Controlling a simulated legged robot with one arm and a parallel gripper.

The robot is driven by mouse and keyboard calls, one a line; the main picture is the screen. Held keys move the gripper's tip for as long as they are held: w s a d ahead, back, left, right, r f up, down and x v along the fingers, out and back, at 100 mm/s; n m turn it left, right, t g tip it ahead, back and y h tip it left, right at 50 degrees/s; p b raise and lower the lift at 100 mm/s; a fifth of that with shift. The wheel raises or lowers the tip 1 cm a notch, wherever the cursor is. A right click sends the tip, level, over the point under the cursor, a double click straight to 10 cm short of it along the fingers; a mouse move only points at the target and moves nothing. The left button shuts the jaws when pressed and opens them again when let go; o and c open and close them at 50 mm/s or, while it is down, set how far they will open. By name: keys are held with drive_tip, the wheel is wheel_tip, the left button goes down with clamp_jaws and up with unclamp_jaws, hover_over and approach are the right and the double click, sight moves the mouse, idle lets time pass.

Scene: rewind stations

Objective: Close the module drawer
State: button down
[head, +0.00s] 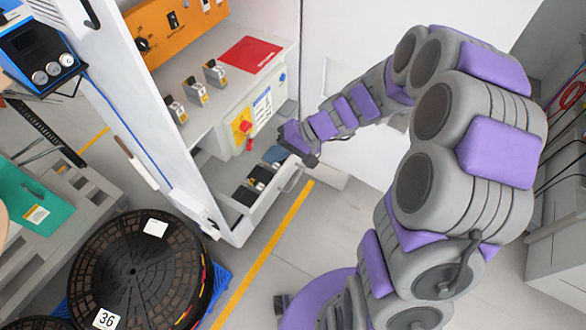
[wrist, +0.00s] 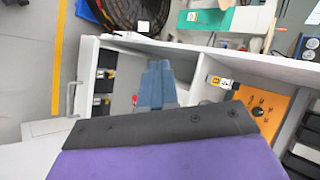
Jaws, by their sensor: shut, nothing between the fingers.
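The module drawer (head: 268,203) is pulled out from the lower part of the white cabinet, with dark modules (head: 259,178) inside. Its bar handle (head: 292,180) is on the front face. In the wrist view the open drawer (wrist: 88,62) is at left, with its handle (wrist: 71,98) at the outer edge and modules (wrist: 103,87) inside. My gripper (head: 298,143) is shut and empty, above the drawer's far end near the handle side. Its dark front edge (wrist: 150,128) crosses the wrist view. Contact with the drawer cannot be told.
A black reel (head: 135,265) stands at lower left.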

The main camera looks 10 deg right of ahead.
drive_tip(key=w+d+f+m+t, duration=0.2)
drive_tip(key=w+d+f, duration=0.1)
drive_tip(key=w+f, duration=0.45)
drive_tip(key=w+d+f+m+t+b, duration=0.1)
drive_tip(key=w+d+f+m, duration=0.1)
drive_tip(key=d+f, duration=0.35)
drive_tip(key=w+d+f+m+t, duration=0.1)
drive_tip(key=w+d+f+t, duration=0.15)
drive_tip(key=f, duration=0.55)
drive_tip(key=m+h+b, duration=0.2)
drive_tip(key=b, duration=0.1)
approach(287, 168)
wheel_tip(287, 168, down, 4)
drive_tip(key=shift+w+a, duration=0.35)
drive_tip(key=shift+a, duration=0.25)
drive_tip(key=shift+w+a, duration=0.3)
drive_tip(key=shift+a, duration=0.25)
drive_tip(key=shift+w+a, duration=0.55)
drive_tip(key=shift+a, duration=0.2)
drive_tip(key=shift+w, duration=0.1)
